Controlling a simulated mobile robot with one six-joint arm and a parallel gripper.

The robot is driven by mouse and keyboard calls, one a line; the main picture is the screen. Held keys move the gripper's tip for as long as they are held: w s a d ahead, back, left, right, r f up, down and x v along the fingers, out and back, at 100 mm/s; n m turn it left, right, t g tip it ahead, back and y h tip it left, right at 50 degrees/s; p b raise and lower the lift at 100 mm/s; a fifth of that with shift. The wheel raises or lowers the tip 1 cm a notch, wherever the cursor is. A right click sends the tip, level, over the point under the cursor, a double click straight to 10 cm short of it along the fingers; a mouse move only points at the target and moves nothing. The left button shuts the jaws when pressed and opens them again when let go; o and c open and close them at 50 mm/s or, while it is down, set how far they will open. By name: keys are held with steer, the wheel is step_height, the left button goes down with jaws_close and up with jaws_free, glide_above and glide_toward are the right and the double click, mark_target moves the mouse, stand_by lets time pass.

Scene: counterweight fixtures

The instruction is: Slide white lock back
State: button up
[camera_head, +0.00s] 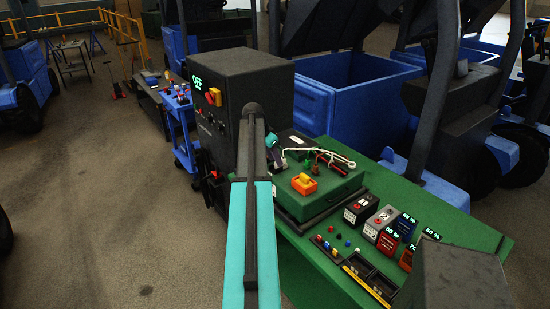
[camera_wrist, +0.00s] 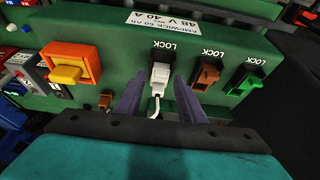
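The white lock (camera_wrist: 160,73) is a small white piece in a black slot under a "LOCK" label on the green unit in the wrist view. A white wire runs down from below it. My gripper (camera_wrist: 158,84) is open, with its two purple-grey fingers on either side of the white lock. I cannot tell whether they touch it. A brown lock (camera_wrist: 207,75) and a green lock (camera_wrist: 247,82) sit in similar slots to the right. In the head view, the green unit (camera_head: 335,200) stands on the green table, and my arm hides the lock.
The green table (camera_head: 455,215) also carries several small display boxes (camera_head: 385,225) and black trays (camera_head: 375,275). A dark cabinet (camera_head: 240,85) with an "OFF" display stands behind. Blue bins are beyond.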

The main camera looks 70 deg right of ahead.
steer(key=shift+s+d+f, duration=0.15)
steer(key=shift+d+f, duration=0.05)
steer(key=shift+f, duration=0.3)
jaws_close()
steer(key=shift+w+a+b, duration=0.45)
steer(key=shift+a+b, duration=0.05)
steer(key=shift+a, duration=0.25)
jaws_free()
steer(key=shift+a, duration=0.1)
steer(key=shift+r, duration=0.1)
